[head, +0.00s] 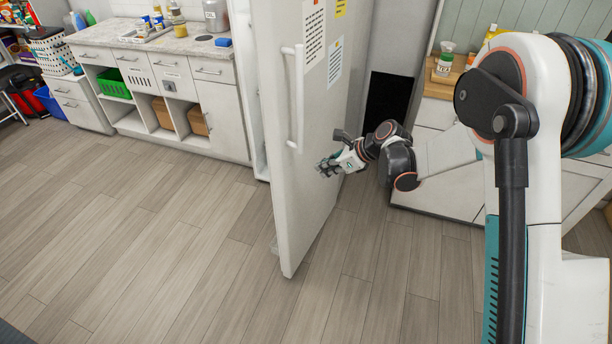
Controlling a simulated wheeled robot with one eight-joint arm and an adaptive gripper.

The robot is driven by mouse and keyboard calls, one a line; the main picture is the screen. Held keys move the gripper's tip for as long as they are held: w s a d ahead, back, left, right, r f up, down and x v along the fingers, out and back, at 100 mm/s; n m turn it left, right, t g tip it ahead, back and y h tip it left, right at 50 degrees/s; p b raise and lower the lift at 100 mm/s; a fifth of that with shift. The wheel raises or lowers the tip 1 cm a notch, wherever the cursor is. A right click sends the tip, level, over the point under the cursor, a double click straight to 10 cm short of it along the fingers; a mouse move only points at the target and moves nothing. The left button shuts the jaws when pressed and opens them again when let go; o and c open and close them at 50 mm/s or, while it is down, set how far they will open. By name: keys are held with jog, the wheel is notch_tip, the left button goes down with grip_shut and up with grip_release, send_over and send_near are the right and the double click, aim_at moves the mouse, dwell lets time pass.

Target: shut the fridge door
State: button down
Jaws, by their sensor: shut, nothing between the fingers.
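The white fridge door (325,180) stands wide open in the middle of the head view, swung out toward me. Papers hang on its upper face and a long vertical handle (293,95) runs along its left part. A strip of the fridge interior (257,120) shows to the left of the door; the rest is hidden behind it. My gripper (322,171) is shut and empty, in front of the door's face, right of and below the handle. I cannot tell whether its fingertips touch the door.
A white counter with open shelves (185,75) stands to the left, with a green basket (113,84) in it. White drawers (445,170) with a wooden board on top stand right of the door, behind my arm. The wood floor (130,240) is clear at the front and left.

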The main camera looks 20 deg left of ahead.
jog(key=f, duration=0.1)
jog(key=b, duration=0.5)
send_near(284, 178)
jog(key=shift+x, duration=2.1)
jog(key=shift+s+a, duration=0.1)
jog(key=shift+a, duration=0.05)
